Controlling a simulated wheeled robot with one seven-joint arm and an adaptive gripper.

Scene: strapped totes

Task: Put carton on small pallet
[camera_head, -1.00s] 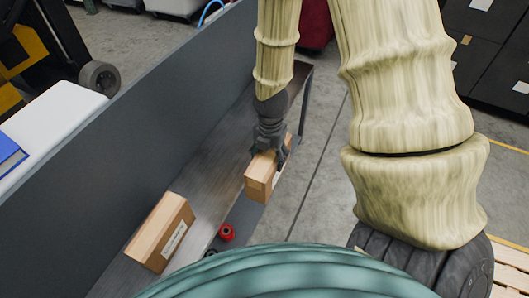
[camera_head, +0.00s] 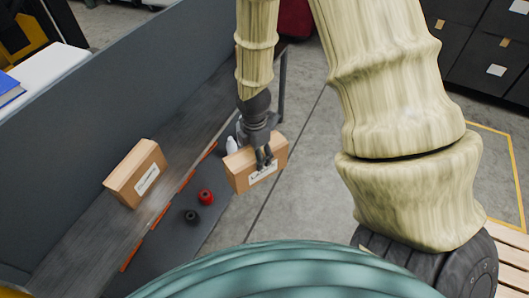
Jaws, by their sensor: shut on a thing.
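A brown carton (camera_head: 247,174) with a white label is held in my gripper (camera_head: 263,160). The gripper is shut on it from above, with dark fingers over its labelled side. The carton hangs clear of the grey shelf, out past its front edge. A second similar carton (camera_head: 137,174) with a white label stands on the shelf (camera_head: 95,238) at the left. A slatted wooden pallet (camera_head: 510,262) shows partly at the lower right edge, away from the held carton. My arm hides part of the middle of the view.
A red round object (camera_head: 205,196) and a black one (camera_head: 191,216) lie on the dark lower surface below the shelf. A grey panel (camera_head: 120,100) stands behind the shelf. Bare concrete floor (camera_head: 305,190) lies right of the carton. Dark cabinets (camera_head: 480,60) stand at the upper right.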

